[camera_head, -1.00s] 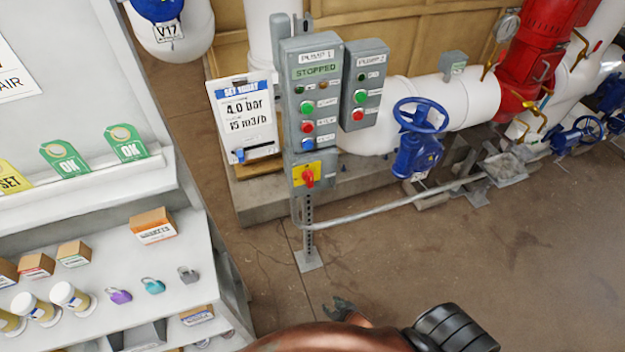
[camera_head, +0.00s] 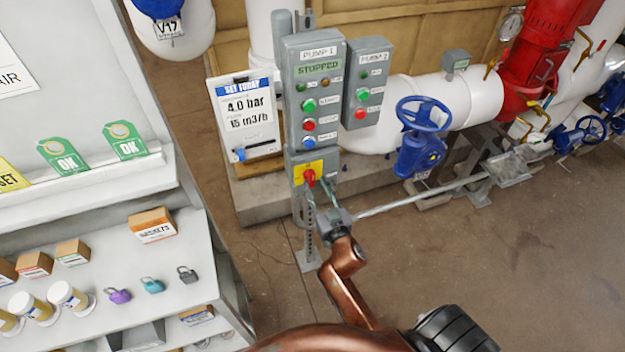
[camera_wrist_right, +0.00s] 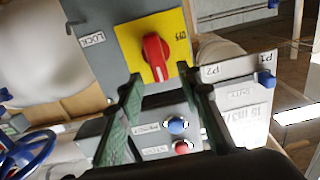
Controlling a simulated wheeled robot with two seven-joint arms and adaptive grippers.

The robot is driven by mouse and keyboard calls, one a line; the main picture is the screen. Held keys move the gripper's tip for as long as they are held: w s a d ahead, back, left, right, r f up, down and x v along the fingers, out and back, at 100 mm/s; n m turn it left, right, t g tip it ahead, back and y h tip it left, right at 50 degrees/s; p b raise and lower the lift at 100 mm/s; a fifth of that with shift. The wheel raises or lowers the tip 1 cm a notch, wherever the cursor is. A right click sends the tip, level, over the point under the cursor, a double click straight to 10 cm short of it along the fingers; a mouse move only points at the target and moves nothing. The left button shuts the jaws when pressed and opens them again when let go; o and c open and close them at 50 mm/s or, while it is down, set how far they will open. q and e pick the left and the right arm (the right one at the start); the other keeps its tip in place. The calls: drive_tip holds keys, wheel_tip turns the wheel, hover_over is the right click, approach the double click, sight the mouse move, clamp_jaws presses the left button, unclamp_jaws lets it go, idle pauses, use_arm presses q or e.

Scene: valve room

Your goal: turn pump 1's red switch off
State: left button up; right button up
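Pump 1's red switch (camera_head: 310,178) is a red rotary handle on a yellow plate (camera_head: 301,168), at the bottom of the grey pump 1 panel (camera_head: 313,50). The panel's display reads STOPPED. In the right wrist view the red switch (camera_wrist_right: 155,58) lies just ahead of the fingers, with an OFF label on the plate beside it. My right gripper (camera_head: 328,188) is just to the right of the switch in the head view. Its two fingers are apart in the wrist view (camera_wrist_right: 160,88), with nothing held between them. My left gripper is not in view.
The pump 2 panel (camera_head: 367,80) stands right of pump 1's. A blue valve wheel (camera_head: 422,113) is further right. A board reading 4.0 bar (camera_head: 247,120) is left of the panel. A shelf with padlocks (camera_head: 152,285) is at lower left.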

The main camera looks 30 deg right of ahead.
sight(313, 178)
drive_tip(key=shift+x, duration=1.75)
drive_tip(key=shift+c, duration=0.7)
clamp_jaws()
